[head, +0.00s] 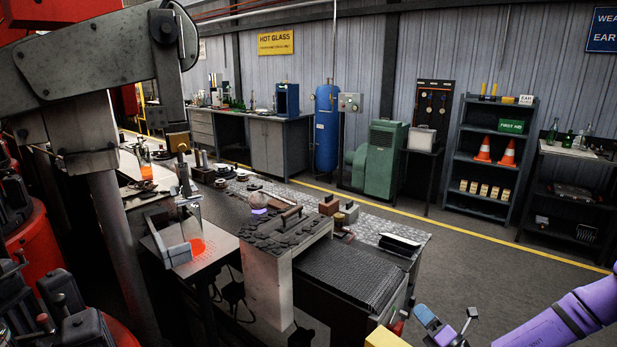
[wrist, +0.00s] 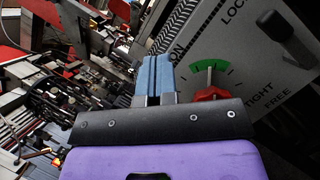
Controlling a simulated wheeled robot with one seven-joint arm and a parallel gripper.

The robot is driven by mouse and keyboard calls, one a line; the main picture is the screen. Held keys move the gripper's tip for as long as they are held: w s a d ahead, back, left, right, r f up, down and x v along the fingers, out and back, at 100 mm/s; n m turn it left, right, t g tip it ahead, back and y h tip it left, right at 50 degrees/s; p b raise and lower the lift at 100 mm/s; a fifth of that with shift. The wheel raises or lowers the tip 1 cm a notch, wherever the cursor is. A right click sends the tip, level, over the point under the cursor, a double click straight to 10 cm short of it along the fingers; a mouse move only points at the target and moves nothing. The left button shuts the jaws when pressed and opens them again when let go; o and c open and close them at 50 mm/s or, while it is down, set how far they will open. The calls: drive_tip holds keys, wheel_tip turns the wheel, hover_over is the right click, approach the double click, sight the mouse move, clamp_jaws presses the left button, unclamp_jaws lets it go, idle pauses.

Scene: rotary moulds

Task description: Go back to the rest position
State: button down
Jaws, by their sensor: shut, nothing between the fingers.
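My gripper (wrist: 153,62) shows in the wrist view as two blue-tipped fingers closed against each other, with nothing between them. Behind it are a dark bar with screws and my purple wrist housing. In the wrist view a grey panel (wrist: 250,125) fills the right side, with lettering such as "TIGHT" and "FREE". A red knob (wrist: 211,94) under a green arc sits just right of the fingers; I cannot tell the gap.
In the head view a machine with glowing orange glass (head: 197,247) stands at left centre. A dark ribbed belt (head: 343,275) lies near the bottom middle. A shelf (head: 490,155) with cones stands by the back wall. Grey floor (head: 480,265) at the right is open.

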drive_tip(key=s+a+r+n+g, duration=0.4)
drive_tip(key=s+r+n+g, duration=0.2)
drive_tip(key=r+n+g, duration=0.6)
drive_tip(key=s+a+r+n+g, duration=0.3)
drive_tip(key=s+r+n+g, duration=0.45)
drive_tip(key=n, duration=0.65)
drive_tip(key=s+d+r+n+t+h, duration=0.3)
drive_tip(key=s+r+n+h, duration=0.3)
drive_tip(key=r, duration=0.5)
drive_tip(key=s+d+r+n+t+h, duration=0.3)
drive_tip(key=s+r+n+h, duration=0.3)
drive_tip(key=s+r, duration=0.5)
drive_tip(key=shift+s+d+r+n+t+h, duration=0.3)
drive_tip(key=shift+r+n+t, duration=0.25)
drive_tip(key=shift+r+n, duration=0.1)
drive_tip(key=c, duration=1.8)
unclamp_jaws()
drive_tip(key=shift+c, duration=0.2)
